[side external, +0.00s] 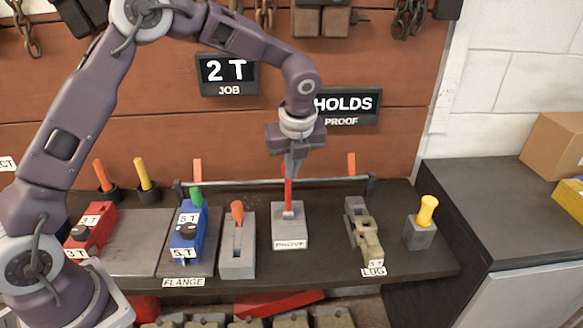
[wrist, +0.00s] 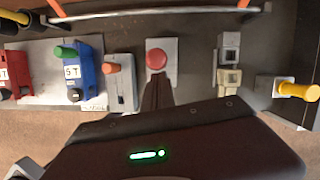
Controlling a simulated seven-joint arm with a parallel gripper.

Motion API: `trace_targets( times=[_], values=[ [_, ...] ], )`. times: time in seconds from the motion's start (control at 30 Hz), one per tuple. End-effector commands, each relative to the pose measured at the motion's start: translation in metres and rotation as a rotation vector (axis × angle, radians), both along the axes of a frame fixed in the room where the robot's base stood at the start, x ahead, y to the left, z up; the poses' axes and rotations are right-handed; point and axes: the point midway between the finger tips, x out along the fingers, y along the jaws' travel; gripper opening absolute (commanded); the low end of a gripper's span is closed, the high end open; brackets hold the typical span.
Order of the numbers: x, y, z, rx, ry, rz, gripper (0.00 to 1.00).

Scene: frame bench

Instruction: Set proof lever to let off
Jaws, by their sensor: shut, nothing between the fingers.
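The proof lever is a red handle (side external: 288,194) standing about upright on a grey block (side external: 290,238) labelled PROOF. In the wrist view its round red top (wrist: 157,57) sits over the grey plate. My gripper (side external: 291,176) is shut and empty, pointing down at the top of the red handle. In the wrist view the shut fingertips (wrist: 157,84) are just below the red top; I cannot tell whether they touch it. A sign (side external: 347,106) reads HOLDS above PROOF, partly covered by my arm.
A blue block (side external: 187,232) and an orange-handled grey lever block (side external: 237,245) stand left of the proof lever. A rail (side external: 330,180) runs behind. A 2 T JOB sign (side external: 227,75) hangs above.

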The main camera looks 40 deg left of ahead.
Motion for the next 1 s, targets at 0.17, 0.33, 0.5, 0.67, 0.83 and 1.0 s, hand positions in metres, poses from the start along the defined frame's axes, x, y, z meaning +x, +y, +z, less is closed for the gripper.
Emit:
trace_targets(
  times=[0.17,0.33,0.5,0.67,0.83,1.0],
  values=[
    [0.005,0.004,0.004,0.012,-0.025,0.005,0.0],
    [-0.017,-0.027,0.003,0.005,-0.013,-0.001,0.0],
    [-0.025,-0.04,0.039,0.002,-0.014,0.003,0.0],
    [-0.031,-0.048,0.072,0.0,-0.009,0.001,0.0],
    [-0.035,-0.052,0.093,0.001,-0.005,0.001,0.0],
    [-0.036,-0.054,0.099,0.0,-0.003,0.0,0.0]
  ],
)
